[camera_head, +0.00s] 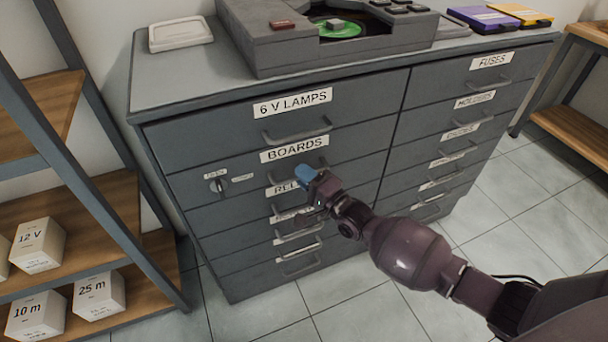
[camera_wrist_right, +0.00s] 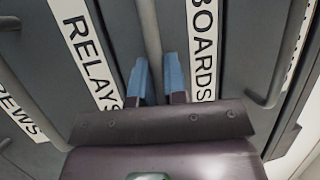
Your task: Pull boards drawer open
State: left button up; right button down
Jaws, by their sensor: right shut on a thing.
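The boards drawer (camera_head: 350,143) is the second drawer down in the left column of a grey cabinet, with a white BOARDS label (camera_head: 294,149). Its front looks flush with the drawers around it. My right gripper (camera_head: 305,176) is at its bar handle (camera_head: 277,178), below the label. In the right wrist view the blue fingers (camera_wrist_right: 155,72) stand on both sides of the handle (camera_wrist_right: 151,35), shut on it, between the BOARDS and RELAYS labels. The gripper hides part of the handle and of the RELAYS label. My left gripper is not in view.
A rotary knob (camera_head: 218,184) with small labels sits at the left of the boards drawer. The 6 V lamps drawer (camera_head: 220,122) is above. A shelf with white boxes (camera_head: 38,245) stands close on the left. Tiled floor (camera_head: 375,300) in front is clear.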

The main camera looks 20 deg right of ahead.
pick_arm(q)
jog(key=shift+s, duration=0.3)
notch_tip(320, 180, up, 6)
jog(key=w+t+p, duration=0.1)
jog(key=p, duration=0.5)
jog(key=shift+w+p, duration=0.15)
jog(key=shift+p, duration=0.15)
pick_arm(e)
jog(key=s+d, duration=0.1)
jog(key=s, duration=3.1)
jog(key=c, duration=1.2)
grip_release()
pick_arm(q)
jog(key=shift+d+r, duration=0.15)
